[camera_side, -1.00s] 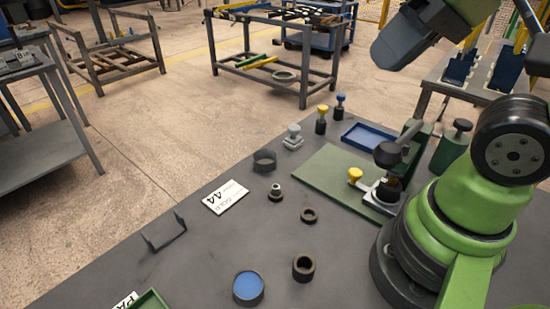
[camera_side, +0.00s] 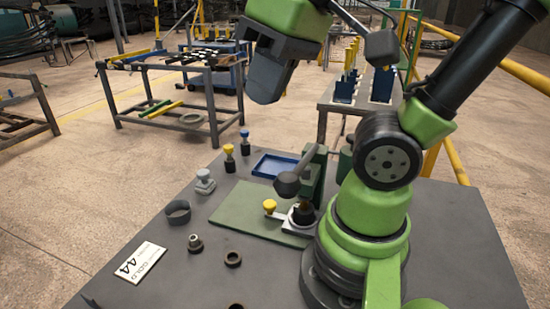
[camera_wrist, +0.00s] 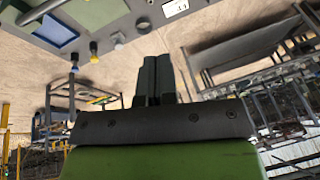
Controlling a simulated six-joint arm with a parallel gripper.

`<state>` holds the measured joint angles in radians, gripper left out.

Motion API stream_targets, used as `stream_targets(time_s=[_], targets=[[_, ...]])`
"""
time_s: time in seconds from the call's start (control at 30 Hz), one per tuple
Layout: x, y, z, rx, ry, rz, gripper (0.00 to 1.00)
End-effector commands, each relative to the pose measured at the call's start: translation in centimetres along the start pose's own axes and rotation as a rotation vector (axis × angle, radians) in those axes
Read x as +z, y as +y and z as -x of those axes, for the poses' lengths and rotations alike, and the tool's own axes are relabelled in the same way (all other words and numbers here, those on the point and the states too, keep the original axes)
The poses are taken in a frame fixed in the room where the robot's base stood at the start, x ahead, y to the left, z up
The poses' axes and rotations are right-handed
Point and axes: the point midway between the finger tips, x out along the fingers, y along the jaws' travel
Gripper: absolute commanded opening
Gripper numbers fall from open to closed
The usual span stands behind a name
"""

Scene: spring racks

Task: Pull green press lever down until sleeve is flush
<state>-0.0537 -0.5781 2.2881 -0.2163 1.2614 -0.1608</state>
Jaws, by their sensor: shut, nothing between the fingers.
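The green press (camera_side: 313,172) stands at the back of a green mat (camera_side: 240,212). Its grey lever (camera_side: 307,158) slopes down to the left, ending in a dark round knob (camera_side: 287,184). Below the knob, a dark brown sleeve (camera_side: 303,210) sits in a pale holder with a yellow knob (camera_side: 269,205) at its left. I cannot tell how far the sleeve is seated.
On the table are a blue tray (camera_side: 275,165), a yellow-topped plunger (camera_side: 229,158), a blue-topped one (camera_side: 244,143), a grey one (camera_side: 205,182), a dark ring (camera_side: 177,211), small collars (camera_side: 195,243) and a label card (camera_side: 140,262). The table's far-left edge lies beyond the plungers.

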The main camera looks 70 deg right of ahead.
Motion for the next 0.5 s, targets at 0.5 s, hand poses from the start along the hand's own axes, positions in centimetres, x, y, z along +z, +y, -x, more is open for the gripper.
stream_targets(time_s=[0.5], targets=[[-1.9, -0.7, 3.0, 0.211, -0.484, 0.167, 0.0]])
